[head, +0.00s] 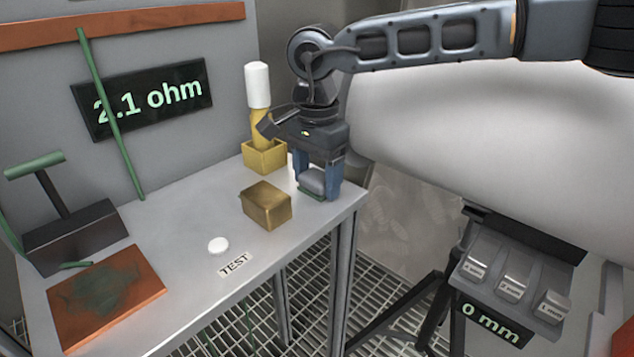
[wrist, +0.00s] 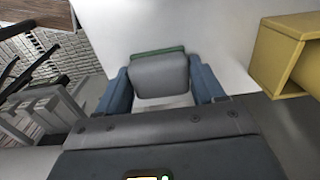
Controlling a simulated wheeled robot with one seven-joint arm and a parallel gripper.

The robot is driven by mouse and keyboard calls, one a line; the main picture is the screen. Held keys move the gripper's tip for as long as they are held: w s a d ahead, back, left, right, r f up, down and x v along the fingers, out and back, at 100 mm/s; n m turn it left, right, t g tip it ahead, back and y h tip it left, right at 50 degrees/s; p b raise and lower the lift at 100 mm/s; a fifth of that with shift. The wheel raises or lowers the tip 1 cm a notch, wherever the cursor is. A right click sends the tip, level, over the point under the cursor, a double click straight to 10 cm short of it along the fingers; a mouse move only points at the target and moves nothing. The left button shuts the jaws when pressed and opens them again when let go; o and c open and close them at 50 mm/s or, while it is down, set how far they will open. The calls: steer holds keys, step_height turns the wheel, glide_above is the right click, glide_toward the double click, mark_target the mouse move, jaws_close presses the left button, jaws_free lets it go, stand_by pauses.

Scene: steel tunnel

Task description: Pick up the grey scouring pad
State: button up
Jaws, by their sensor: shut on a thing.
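The grey scouring pad (head: 312,180) is a small grey block with a green layer along its underside or far edge. My gripper (head: 318,184) points down over the right end of the grey table and is shut on the pad, one blue finger on each side. In the wrist view the pad (wrist: 160,76) sits between the two blue fingers of my gripper (wrist: 162,88). The pad is low, at or just above the tabletop; I cannot tell whether it touches.
A brass block (head: 266,206) stands left of my gripper, and a yellow holder (head: 264,157) with a white-topped yellow cylinder (head: 258,90) stands behind. A white button (head: 218,245), a copper plate (head: 105,297) and a dark block with a green handle (head: 75,235) are further left. The table's right edge is close.

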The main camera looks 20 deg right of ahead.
mark_target(318, 175)
steer(key=shift+r, duration=0.45)
step_height(318, 175, up, 4)
steer(key=shift+d+f, duration=0.1)
steer(key=shift+f, duration=0.1)
steer(key=s+d+r, duration=0.2)
steer(key=d, duration=0.1)
steer(key=s+d+r, duration=0.2)
steer(key=d, duration=0.1)
steer(key=s+d+r, duration=0.2)
steer(key=d, duration=0.1)
steer(key=shift+s+d+r, duration=0.1)
steer(key=shift+d+r, duration=0.15)
steer(key=shift+d, duration=0.1)
